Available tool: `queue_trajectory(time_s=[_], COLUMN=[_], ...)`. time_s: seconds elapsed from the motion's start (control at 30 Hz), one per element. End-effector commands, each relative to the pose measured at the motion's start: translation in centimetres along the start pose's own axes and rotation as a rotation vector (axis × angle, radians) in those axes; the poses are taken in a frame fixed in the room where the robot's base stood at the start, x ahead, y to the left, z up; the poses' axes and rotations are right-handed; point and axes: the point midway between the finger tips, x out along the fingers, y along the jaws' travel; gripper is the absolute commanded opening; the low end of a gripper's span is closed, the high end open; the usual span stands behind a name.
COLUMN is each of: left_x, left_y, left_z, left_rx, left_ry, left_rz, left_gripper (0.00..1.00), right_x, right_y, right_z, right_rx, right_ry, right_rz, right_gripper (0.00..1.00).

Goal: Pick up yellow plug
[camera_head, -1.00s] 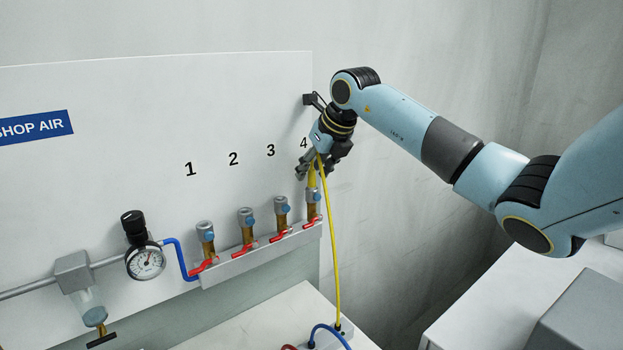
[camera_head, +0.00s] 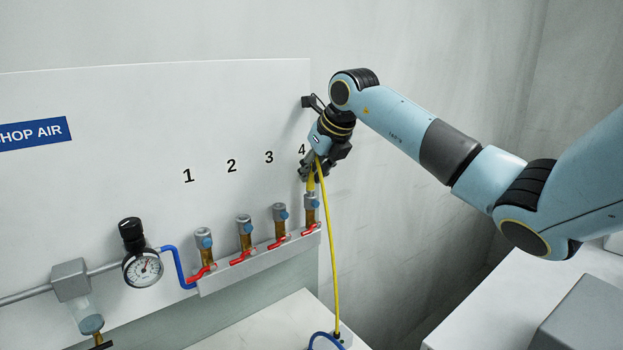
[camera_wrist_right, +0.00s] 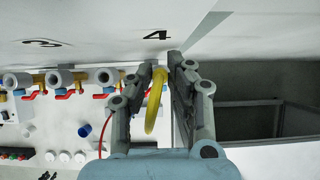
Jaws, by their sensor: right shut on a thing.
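The yellow plug (camera_head: 311,184) is upright at the top of the port under number 4, the rightmost brass port (camera_head: 311,210) on the wall rail. I cannot tell whether it is seated in the port or just above it. A yellow hose (camera_head: 331,250) runs from it down to the bench. My right gripper (camera_head: 308,176) is shut on the yellow plug from above. In the right wrist view the gripper (camera_wrist_right: 167,66) has yellow hose (camera_wrist_right: 154,105) looping between its fingers, and the plug's lower end is hidden. My left gripper is not in view.
Several brass ports with red levers (camera_head: 240,258) line the rail to the left. A pressure gauge (camera_head: 143,268) and blue tube (camera_head: 178,262) are further left. A white bench (camera_head: 255,325) lies below. A grey box (camera_head: 585,315) sits on the right-hand surface.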

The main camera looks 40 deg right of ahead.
Motion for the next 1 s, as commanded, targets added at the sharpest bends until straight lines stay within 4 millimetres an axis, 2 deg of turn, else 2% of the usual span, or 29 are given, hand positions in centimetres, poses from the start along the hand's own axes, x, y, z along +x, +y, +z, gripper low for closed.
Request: queue_trajectory(time_s=[0.2,0.53,0.77,0.9,1.0], left_x=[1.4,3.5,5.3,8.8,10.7], left_y=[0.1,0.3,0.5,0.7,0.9], left_z=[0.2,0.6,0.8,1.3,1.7], left_rx=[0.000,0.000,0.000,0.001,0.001], left_ry=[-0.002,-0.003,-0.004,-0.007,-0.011], left_rz=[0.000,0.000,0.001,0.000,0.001], left_gripper=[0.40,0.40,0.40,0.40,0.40], right_x=[-2.7,-8.6,-11.1,-11.2,-11.7], right_y=[-0.1,-4.1,-5.6,-6.0,-6.3], right_z=[1.8,-0.9,-1.9,-2.1,-2.2], right_rx=[-0.001,-0.007,-0.007,-0.002,-0.002], right_ry=[-0.006,0.001,0.004,-0.003,-0.003], right_rz=[-0.002,-0.011,-0.010,-0.002,-0.002], right_gripper=[0.00,0.00,0.00,0.00,0.00])
